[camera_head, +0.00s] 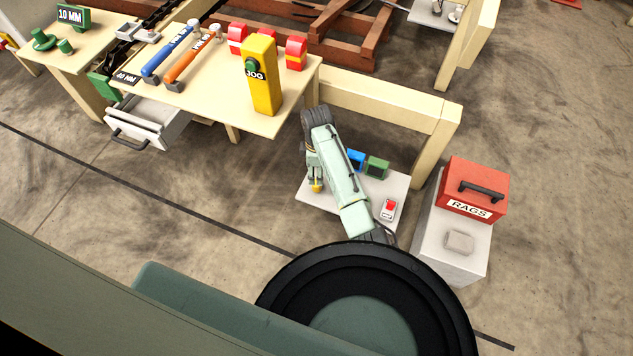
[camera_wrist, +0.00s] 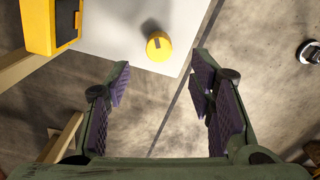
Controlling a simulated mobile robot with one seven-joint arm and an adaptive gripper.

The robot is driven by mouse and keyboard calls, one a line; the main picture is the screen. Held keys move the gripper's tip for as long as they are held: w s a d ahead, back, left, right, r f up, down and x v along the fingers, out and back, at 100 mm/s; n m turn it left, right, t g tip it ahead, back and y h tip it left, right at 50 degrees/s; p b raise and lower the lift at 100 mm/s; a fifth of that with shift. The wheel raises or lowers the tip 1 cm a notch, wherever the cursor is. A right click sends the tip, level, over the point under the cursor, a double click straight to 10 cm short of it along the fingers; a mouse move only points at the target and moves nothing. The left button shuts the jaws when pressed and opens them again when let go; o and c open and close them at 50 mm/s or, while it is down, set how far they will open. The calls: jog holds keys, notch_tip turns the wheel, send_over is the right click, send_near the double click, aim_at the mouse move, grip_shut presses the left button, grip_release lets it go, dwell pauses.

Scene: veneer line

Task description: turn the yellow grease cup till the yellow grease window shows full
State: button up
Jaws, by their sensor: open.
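The yellow grease cup (camera_wrist: 158,46) is round, with a dark mark on its face, and stands on a pale grey panel (camera_wrist: 112,42) in the wrist view. In the head view the cup (camera_head: 317,187) shows as a small yellow spot by my gripper. A yellow box with a dark window (camera_wrist: 56,22) is at the upper left of the wrist view. Its reading cannot be made out, and my arm seems to hide it in the head view. My gripper (camera_wrist: 162,84) is open and empty. The cup lies beyond the gap between its fingertips, apart from both.
Blue (camera_head: 356,159) and green (camera_head: 377,167) boxes and a red switch (camera_head: 389,208) share the panel. A red rags box (camera_head: 472,188) stands on a grey cabinet at right. A bench (camera_head: 215,98) with a yellow jog post (camera_head: 262,80) and an open drawer (camera_head: 150,122) lies left.

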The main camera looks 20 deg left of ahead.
notch_tip(320, 180, down, 9)
jog(key=shift+r, duration=0.2)
jog(key=shift+c, duration=0.4)
jog(key=shift+a, duration=0.1)
jog(key=c, duration=1.1)
